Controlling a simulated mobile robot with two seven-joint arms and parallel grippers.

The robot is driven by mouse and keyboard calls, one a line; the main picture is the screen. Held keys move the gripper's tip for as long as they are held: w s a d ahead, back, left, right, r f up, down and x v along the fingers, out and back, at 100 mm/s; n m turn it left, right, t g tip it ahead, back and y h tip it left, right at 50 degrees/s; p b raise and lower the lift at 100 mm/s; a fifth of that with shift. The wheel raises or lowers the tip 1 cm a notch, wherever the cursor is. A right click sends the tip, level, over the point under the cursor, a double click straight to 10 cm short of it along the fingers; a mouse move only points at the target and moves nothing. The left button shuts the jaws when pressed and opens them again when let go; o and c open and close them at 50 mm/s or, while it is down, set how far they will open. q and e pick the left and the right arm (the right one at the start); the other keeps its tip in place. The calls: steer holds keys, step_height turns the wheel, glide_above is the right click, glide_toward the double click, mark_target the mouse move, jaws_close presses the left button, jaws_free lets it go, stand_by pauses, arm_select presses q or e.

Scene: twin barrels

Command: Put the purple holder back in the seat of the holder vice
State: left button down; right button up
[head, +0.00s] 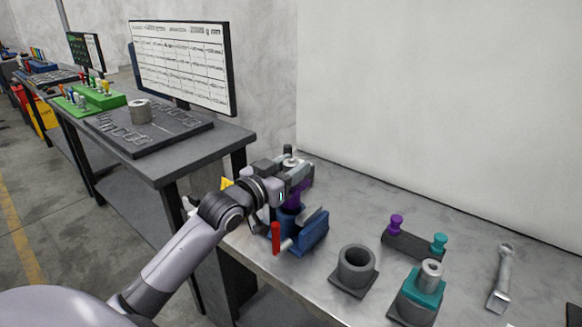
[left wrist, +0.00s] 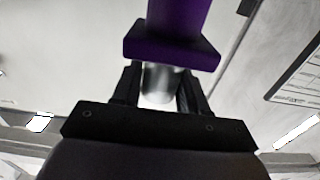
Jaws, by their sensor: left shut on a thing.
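The purple holder (head: 299,192) hangs below my left gripper (head: 293,171), directly over the blue holder vice (head: 313,233) with its red handle (head: 276,237). In the left wrist view the fingers are shut on a metal cylinder (left wrist: 159,84) at the end of the purple holder (left wrist: 172,42), which has a square flange and a narrower body beyond it. The holder's lower end is partly hidden in the head view, so I cannot tell whether it is in the seat or just above it. My right gripper is not in view.
On the bench stand a grey round socket (head: 356,267), a teal holder (head: 424,287) with a metal cylinder, a dark rack (head: 414,243) with purple and teal knobs, and a wrench (head: 501,279). A monitor desk (head: 175,162) is at left.

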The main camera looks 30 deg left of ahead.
arm_select(q)
steer(key=shift+r+p, duration=0.15)
steer(key=shift+p, duration=0.75)
stand_by(1.1)
steer(key=shift+f+b, duration=0.85)
steer(key=shift+f, duration=0.75)
stand_by(0.3)
steer(key=shift+r+p, duration=1.15)
steer(key=shift+p, duration=0.05)
steer(key=shift+p, duration=0.4)
stand_by(0.6)
steer(key=shift+f+b, duration=0.7)
steer(key=shift+f, duration=0.4)
stand_by(0.5)
steer(key=c, duration=0.5)
jaws_free()
steer(key=shift+f, duration=0.15)
